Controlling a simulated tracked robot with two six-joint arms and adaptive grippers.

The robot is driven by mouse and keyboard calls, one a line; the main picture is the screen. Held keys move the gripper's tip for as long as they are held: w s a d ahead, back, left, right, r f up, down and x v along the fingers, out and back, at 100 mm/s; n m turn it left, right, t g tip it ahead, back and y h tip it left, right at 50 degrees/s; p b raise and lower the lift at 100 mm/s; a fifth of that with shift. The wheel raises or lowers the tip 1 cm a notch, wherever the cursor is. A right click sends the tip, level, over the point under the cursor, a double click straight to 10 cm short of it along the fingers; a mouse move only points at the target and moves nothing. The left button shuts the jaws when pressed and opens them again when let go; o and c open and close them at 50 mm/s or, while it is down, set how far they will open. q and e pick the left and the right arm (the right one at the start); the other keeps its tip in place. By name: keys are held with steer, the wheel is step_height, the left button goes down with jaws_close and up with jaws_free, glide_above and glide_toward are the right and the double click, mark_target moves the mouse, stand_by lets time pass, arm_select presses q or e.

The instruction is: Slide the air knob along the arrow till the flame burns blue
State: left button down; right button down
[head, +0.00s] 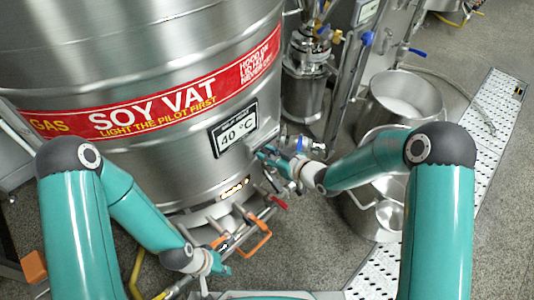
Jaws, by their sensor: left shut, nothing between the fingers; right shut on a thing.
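The steel soy vat (140,60) fills the upper left of the head view. A small slot low on its front shows yellow-orange flame (234,188). My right gripper (268,155) is against the vat's right side, just below the temperature display. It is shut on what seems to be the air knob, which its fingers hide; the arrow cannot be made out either. My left gripper (222,267) is shut and empty, low in front of the vat, apart from the burner pipework.
A display (236,134) reads 40 °C. Below the vat are a red-handled valve (279,202) and an orange handle (262,240). Steel pots (402,92) stand on the floor at the right, beside a perforated metal strip (497,105).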

mark_target(270, 142)
steer(key=w+d, duration=0.3)
steer(key=shift+w+d+p, duration=0.25)
steer(key=shift+w+p, duration=0.05)
steer(key=shift+s, duration=0.1)
steer(key=c, duration=1)
jaws_free()
steer(key=shift+o, duration=0.2)
steer(key=v, duration=1.2)
steer(key=shift+f, duration=0.15)
